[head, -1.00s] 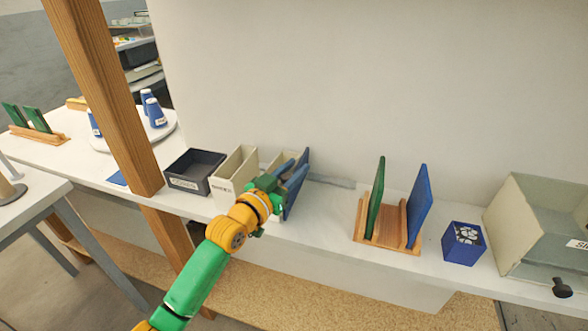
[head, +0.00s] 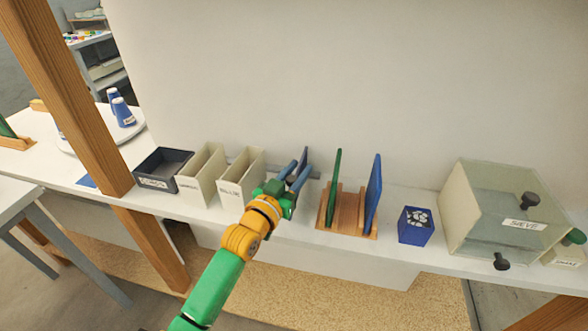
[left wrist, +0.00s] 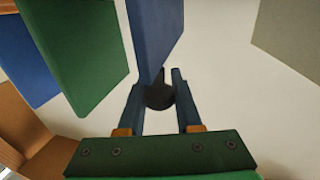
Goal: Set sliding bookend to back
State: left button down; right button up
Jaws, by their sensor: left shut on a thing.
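The sliding bookend is an upright blue panel (head: 304,158) on the shelf, between the cream bins and the wooden rack. My left gripper (head: 296,172) is in front of it and hides its lower part. In the left wrist view the blue panel (left wrist: 154,35) stands just beyond my left gripper (left wrist: 160,92). A dark round knob (left wrist: 160,97) lies between the fingers, which are shut on it. My right gripper is not in view.
The wooden rack (head: 348,212), with a green panel (head: 333,188) and a blue panel (head: 373,192), stands close to the right. Cream bins (head: 241,178) and a dark tray (head: 163,169) stand to the left. A blue box (head: 416,225) and a clear-fronted bin (head: 505,210) are farther right.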

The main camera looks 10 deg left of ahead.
aim_at(291, 183)
pick_arm(q)
jog(key=c, duration=0.9)
grip_release()
jog(key=shift+d, duration=0.1)
jog(key=o, duration=0.3)
jog(key=shift+d, duration=0.25)
jog(key=v, duration=0.7)
